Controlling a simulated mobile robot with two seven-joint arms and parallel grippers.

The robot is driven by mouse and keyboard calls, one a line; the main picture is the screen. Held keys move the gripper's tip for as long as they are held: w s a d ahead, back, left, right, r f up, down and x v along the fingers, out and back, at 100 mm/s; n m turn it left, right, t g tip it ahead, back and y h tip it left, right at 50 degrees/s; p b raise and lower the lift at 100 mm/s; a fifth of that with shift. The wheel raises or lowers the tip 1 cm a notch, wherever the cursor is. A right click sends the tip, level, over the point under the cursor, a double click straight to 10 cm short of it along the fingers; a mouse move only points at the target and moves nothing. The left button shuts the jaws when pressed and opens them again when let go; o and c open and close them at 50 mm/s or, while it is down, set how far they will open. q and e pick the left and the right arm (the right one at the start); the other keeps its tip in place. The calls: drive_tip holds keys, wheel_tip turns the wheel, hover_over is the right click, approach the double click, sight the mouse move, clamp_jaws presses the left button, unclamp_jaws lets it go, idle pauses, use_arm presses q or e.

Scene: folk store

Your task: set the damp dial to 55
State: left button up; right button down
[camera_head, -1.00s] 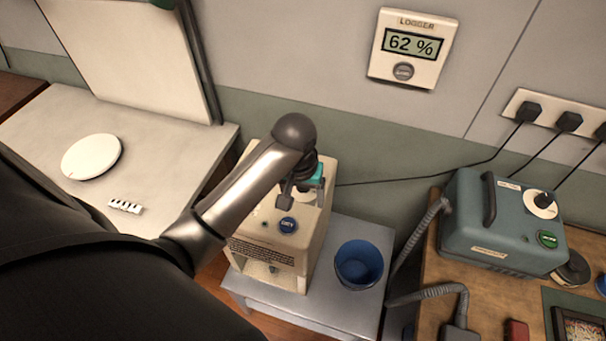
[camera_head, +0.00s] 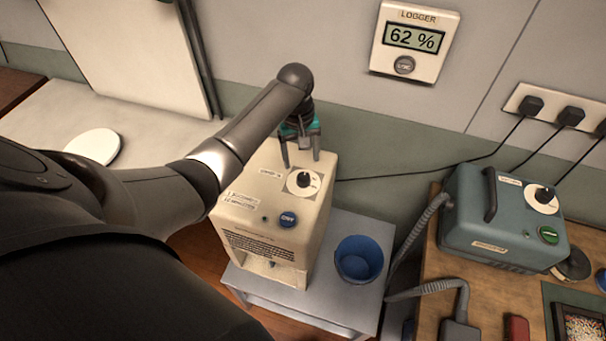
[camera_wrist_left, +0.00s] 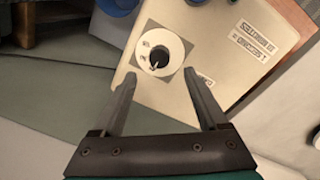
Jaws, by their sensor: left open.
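The cream machine (camera_head: 255,220) stands on a small grey table. On its top is a white dial with a black knob (camera_head: 304,181), near a blue button (camera_head: 288,219). The dial's setting is too small to read. My left gripper (camera_head: 302,160) is open and empty, above and just behind the dial, apart from it. In the left wrist view the dial (camera_wrist_left: 160,50) lies beyond and between the two open fingers (camera_wrist_left: 158,90). A wall logger (camera_head: 415,40) reads 62 %. My right gripper is not in view.
A blue bucket (camera_head: 359,260) stands right of the machine on the grey table (camera_head: 330,312). A teal machine (camera_head: 500,222) with its own white dial and green button sits on the wooden bench at right. A black cable runs along the wall behind.

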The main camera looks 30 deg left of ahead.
sight(303, 177)
use_arm(q)
drive_tip(key=f, duration=0.3)
drive_tip(key=f+b, duration=0.1)
drive_tip(key=f, duration=0.3)
drive_tip(key=shift+w+d+f, duration=0.2)
drive_tip(key=shift+f, duration=0.05)
clamp_jaws()
idle(0.3)
